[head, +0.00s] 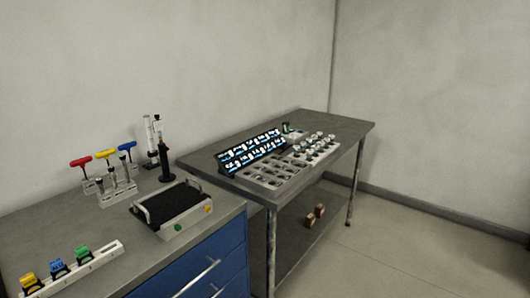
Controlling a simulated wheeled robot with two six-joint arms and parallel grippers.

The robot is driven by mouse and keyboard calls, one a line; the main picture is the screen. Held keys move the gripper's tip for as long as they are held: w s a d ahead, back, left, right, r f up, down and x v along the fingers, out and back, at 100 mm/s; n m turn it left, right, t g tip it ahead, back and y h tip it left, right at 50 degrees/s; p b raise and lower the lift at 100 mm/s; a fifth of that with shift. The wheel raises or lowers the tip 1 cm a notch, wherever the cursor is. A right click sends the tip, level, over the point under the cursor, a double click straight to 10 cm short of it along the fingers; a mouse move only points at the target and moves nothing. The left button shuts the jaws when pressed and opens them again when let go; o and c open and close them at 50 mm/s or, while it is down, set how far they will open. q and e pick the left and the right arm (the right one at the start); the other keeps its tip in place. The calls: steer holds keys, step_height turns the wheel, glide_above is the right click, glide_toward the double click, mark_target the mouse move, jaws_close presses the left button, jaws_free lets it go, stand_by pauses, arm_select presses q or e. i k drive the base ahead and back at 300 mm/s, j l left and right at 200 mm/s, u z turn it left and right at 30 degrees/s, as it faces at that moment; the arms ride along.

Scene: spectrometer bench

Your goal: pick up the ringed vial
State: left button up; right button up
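Several small vials with pale caps (315,143) stand in the right part of a grey rack (262,185) on the far table. A separate small dark-and-green item (288,128) sits on a light block behind the rack. The vials are too small here to tell which one has a ring. Neither of my grippers is in view.
The far grey table (340,125) has a lit display panel (250,150) behind the rack. On the near blue-drawer bench (100,262) are a black-topped device (172,205), coloured T-handle tools (105,154) and a white strip with coloured clips (78,268). Floor at right is clear.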

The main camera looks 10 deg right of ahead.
mark_target(296, 148)
steer(key=i+l+u, duration=0.2)
steer(key=l, duration=0.2)
steer(key=i+l+u, duration=0.2)
steer(key=l, duration=0.25)
steer(key=l+u, duration=0.2)
steer(key=l, duration=0.25)
steer(key=l+u, duration=0.15)
steer(key=l, duration=0.3)
